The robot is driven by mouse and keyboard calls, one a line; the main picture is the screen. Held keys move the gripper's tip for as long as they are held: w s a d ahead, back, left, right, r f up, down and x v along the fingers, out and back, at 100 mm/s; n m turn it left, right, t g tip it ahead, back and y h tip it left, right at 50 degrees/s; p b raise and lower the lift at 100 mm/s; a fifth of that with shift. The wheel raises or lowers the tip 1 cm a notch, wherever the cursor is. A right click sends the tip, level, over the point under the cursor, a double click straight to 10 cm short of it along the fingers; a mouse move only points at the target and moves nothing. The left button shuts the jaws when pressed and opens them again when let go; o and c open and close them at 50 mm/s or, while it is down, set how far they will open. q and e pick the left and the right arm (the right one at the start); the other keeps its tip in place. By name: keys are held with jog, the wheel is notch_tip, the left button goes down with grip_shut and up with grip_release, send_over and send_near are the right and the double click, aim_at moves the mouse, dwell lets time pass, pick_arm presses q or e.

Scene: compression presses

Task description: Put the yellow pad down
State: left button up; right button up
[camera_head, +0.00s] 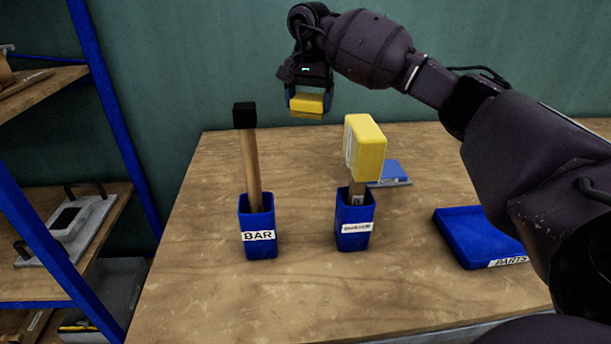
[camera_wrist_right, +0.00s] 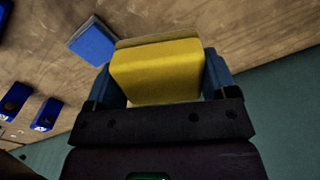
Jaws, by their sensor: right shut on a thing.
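The yellow pad (camera_head: 307,103) is a small yellow block held between the fingers of my right gripper (camera_head: 308,98). In the head view it hangs above the far edge of the wooden table (camera_head: 300,290). The right wrist view shows the yellow pad (camera_wrist_right: 158,72) large between the blue fingers, with a thin tan layer along its far side. The right gripper (camera_wrist_right: 160,80) is shut on it, and the table surface lies beyond. My left gripper is not in view.
A blue holder labelled BAR (camera_head: 257,225) holds a black-headed mallet. Another blue holder (camera_head: 355,220) holds a yellow-headed tool (camera_head: 366,145). A flat blue block (camera_head: 391,172) lies behind it. A blue PARTS tray (camera_head: 477,236) is at right. A shelf (camera_head: 60,230) stands left.

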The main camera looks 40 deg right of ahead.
jog(key=b, duration=0.1)
send_over(309, 180)
notch_tip(309, 180, down, 14)
jog(key=shift+r, duration=0.15)
jog(key=shift+f, duration=0.6)
notch_tip(309, 180, down, 4)
jog(key=shift+r+b, duration=0.1)
jog(key=shift+b, duration=0.3)
jog(key=shift+r, duration=0.1)
jog(key=o, duration=0.9)
